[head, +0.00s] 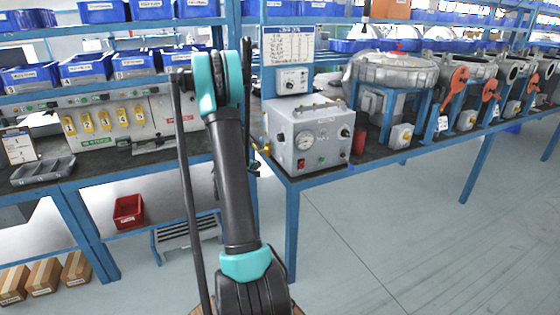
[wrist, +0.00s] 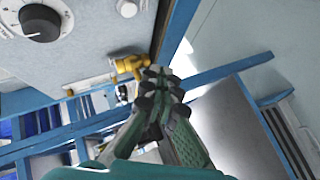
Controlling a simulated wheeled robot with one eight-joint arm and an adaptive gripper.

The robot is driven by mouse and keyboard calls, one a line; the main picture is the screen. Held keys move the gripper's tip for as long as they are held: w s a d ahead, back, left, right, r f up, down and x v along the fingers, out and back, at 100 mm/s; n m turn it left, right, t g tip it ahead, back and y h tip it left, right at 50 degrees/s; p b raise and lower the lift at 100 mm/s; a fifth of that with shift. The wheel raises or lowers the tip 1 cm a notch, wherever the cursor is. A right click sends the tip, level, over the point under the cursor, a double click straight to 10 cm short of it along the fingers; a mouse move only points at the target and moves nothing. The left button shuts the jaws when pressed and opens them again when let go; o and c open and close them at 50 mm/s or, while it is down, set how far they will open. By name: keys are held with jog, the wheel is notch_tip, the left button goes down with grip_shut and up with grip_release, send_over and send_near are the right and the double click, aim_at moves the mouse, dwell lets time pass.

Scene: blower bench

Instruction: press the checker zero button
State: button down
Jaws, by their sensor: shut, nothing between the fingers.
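The checker is a grey box (head: 309,138) with a round gauge (head: 305,141) on its front, on the bench right of my arm. Its front also carries a red switch (head: 301,163) and a dark knob (head: 345,131). I cannot tell which control is the zero button. In the wrist view a grey panel (wrist: 75,55) shows a black dial knob (wrist: 40,22), cut by the top edge, and a white round part (wrist: 127,8). My gripper (wrist: 155,74) is shut and empty, its tips close to a yellow fitting (wrist: 128,64); contact is unclear. In the head view my arm mostly hides it.
A sign stand (head: 290,48) rises behind the checker. A large grey blower housing (head: 393,70) and red-handled units stand along the bench to the right. A left bench holds a panel with yellow tags (head: 103,120) and a grey tray (head: 43,170). Floor at the front right is clear.

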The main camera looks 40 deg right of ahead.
jog(key=s+d, duration=0.2)
jog(key=d, duration=0.5)
jog(key=shift+d, duration=0.3)
jog(key=shift+d, duration=0.15)
dwell(1.1)
jog(key=shift+d, duration=0.3)
jog(key=shift+s+d, duration=0.1)
jog(key=shift+d, duration=0.25)
dwell(0.7)
dwell(0.3)
jog(key=shift+a, duration=0.8)
jog(key=shift+w+a, duration=0.1)
jog(key=shift+w, duration=0.1)
jog(key=shift+w+a, duration=0.25)
jog(key=shift+a, duration=0.9)
jog(key=shift+w+a, duration=0.25)
jog(key=shift+a, duration=0.9)
